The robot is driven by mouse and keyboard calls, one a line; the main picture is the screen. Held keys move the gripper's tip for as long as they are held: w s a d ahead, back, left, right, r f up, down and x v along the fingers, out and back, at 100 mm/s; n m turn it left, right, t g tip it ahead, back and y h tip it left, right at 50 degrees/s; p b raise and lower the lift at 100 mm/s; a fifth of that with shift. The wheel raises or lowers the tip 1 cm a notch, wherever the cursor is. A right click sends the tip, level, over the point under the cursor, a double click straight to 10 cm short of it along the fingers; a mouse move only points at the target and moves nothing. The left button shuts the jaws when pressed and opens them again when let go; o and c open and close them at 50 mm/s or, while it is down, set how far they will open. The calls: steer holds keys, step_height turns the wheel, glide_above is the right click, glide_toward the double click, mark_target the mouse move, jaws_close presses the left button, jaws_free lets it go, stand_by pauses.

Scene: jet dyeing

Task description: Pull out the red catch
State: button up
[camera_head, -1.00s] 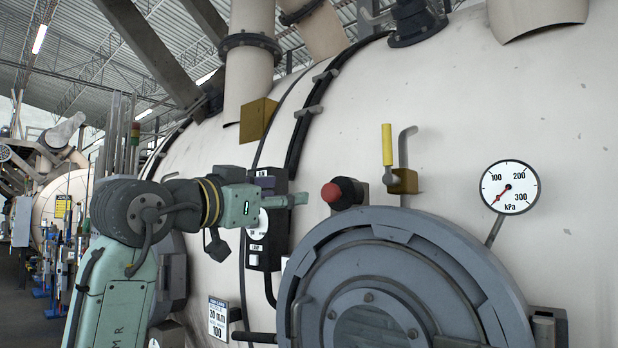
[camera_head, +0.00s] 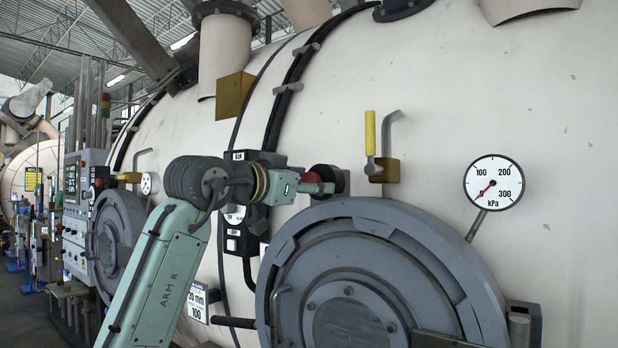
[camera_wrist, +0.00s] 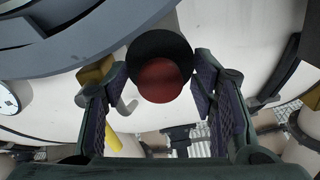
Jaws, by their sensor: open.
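The red catch (camera_wrist: 160,82) is a round red knob on a black mount (camera_wrist: 157,47), seen in the wrist view. In the head view the catch (camera_head: 311,178) and its black mount (camera_head: 335,178) sit on the cream vessel wall, just above the big grey round door (camera_head: 282,262). My gripper (camera_head: 322,187) is at the catch and partly overlaps it there. In the wrist view my gripper (camera_wrist: 160,70) is open, with one padded finger on each side of the catch. Gaps show between the fingers and the knob. I cannot tell how deep the knob sits between them.
A yellow-handled lever (camera_head: 370,135) and a grey bent pipe stand right of the catch. A pressure gauge (camera_head: 494,183) is farther right. A black switch box (camera_head: 240,215) lies behind my arm. The grey door's rim is close below my gripper.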

steer(key=shift+c, duration=0.3)
jaws_close()
stand_by(0.5)
